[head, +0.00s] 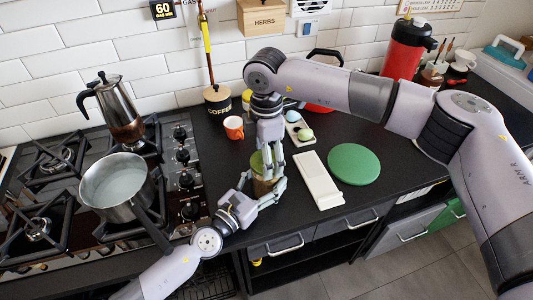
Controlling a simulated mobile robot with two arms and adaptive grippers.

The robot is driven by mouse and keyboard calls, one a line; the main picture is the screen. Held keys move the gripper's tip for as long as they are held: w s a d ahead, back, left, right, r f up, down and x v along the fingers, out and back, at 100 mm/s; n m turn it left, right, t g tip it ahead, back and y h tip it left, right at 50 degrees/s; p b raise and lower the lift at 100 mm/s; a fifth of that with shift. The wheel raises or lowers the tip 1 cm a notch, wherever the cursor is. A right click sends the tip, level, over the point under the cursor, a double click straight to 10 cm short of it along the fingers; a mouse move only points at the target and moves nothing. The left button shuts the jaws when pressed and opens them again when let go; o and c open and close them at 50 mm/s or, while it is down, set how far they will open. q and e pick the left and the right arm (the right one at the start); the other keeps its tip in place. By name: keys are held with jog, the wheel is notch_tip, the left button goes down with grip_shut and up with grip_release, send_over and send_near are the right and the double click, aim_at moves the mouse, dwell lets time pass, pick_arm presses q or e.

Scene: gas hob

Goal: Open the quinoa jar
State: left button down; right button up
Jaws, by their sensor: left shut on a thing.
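The jar (261,186) stands near the front edge of the black counter, with a green top and brownish contents; no label is readable. My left gripper (266,188) comes in from the lower left and is shut on the jar's body. My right gripper (268,154) points straight down over the jar from above, its fingers at the green top. The fingers overlap the top, so I cannot tell whether they are closed on it. Much of the jar is hidden behind the two grippers.
A gas hob with a pot (117,183) and a moka pot (120,108) is at the left. A white board (318,180) and a green round mat (353,164) lie right of the jar. An orange mug (233,127) and coffee canister (217,102) stand behind.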

jog(key=c, duration=0.9)
jog(key=n, duration=2)
jog(key=shift+n, duration=0.4)
jog(key=n, duration=0.3)
jog(key=shift+n, duration=0.3)
jog(key=n, duration=0.5)
jog(key=shift+n, duration=0.3)
jog(key=n, duration=1.2)
jog(key=shift+r+n, duration=0.1)
jog(key=shift+n, duration=0.2)
jog(key=n, duration=0.5)
jog(key=shift+n, duration=0.3)
jog(key=n, duration=0.5)
jog(key=shift+n, duration=0.4)
jog(key=shift+d, duration=0.1)
jog(key=shift+r, duration=0.25)
